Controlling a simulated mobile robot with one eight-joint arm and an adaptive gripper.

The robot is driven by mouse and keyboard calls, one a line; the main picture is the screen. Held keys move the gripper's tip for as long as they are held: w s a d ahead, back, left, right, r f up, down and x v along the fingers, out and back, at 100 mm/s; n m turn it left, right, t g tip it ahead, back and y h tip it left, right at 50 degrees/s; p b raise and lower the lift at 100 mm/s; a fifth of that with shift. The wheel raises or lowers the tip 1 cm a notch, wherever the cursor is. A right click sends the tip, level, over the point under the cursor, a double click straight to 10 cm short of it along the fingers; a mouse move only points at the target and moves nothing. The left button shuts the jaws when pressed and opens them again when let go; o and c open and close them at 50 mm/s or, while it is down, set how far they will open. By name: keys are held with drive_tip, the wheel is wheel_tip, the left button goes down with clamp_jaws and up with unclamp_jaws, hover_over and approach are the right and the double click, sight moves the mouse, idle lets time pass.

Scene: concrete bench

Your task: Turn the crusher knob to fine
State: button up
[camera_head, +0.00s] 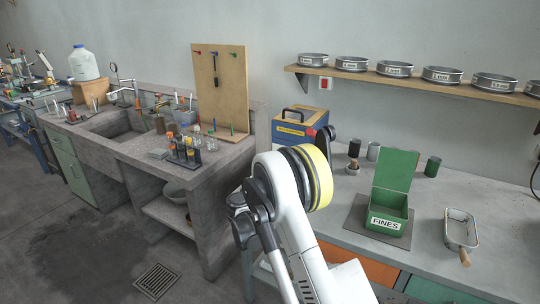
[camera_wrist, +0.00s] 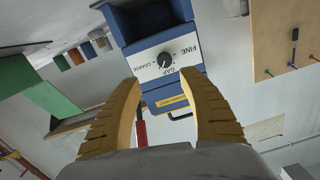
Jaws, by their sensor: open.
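The blue crusher (camera_head: 288,142) stands on the bench at mid-picture in the head view, partly hidden by my arm. In the wrist view the crusher (camera_wrist: 187,69) appears upside down. Its white plate reads GAP, with FINE on the right and COARSE on the left. The small black knob (camera_wrist: 165,60) sits on that plate; its pointer is too small to read surely. My gripper (camera_wrist: 169,82) is open, with its yellow fingers spread on either side below the knob in the picture. The fingers appear apart from the knob, with nothing between them. In the head view my arm hides the knob.
A green FINES box (camera_head: 386,224), a metal scoop (camera_head: 461,230) and small cups stand on the bench right of the crusher. A shelf of sieves (camera_head: 442,75) hangs above. A tool board (camera_head: 220,90) stands left. A red handle (camera_wrist: 141,132) shows beside the left finger.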

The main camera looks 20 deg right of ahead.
drive_tip(key=b+x, duration=0.1)
drive_tip(key=x, duration=0.2)
drive_tip(key=b+x, duration=0.1)
drive_tip(key=x, duration=0.3)
drive_tip(key=b+x, duration=0.1)
drive_tip(key=x, duration=0.3)
drive_tip(key=shift+w+a+f+b, duration=0.2)
drive_tip(key=shift+w+a+b, duration=0.1)
drive_tip(key=shift+w+a, duration=0.05)
drive_tip(key=shift+c, duration=0.6)
clamp_jaws()
